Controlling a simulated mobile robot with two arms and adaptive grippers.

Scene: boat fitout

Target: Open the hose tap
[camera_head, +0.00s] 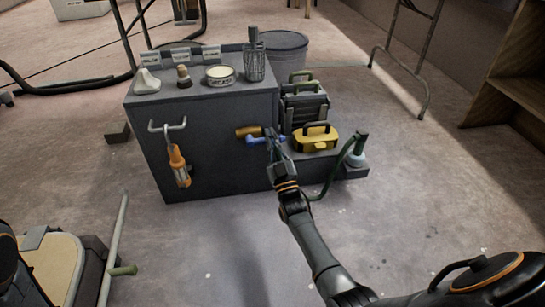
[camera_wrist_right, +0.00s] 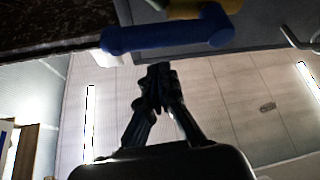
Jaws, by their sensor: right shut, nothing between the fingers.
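The hose tap has a brass-orange body (camera_head: 248,131) and a blue lever (camera_head: 256,140), and sits on the right part of the grey cabinet's front. The lever points right, about level. My right gripper (camera_head: 271,137) is at the lever's right end, shut and empty. In the right wrist view the blue lever (camera_wrist_right: 165,37) lies across the picture just beyond my shut fingertips (camera_wrist_right: 158,70), with part of the brass body (camera_wrist_right: 195,8) behind it. A small gap shows there; contact cannot be told. My left gripper is not in view.
The grey cabinet (camera_head: 215,150) carries a wire basket (camera_head: 254,62), a tin (camera_head: 220,75) and small items. An orange-handled tool (camera_head: 178,166) hangs on its front hook. Floor in front is clear.

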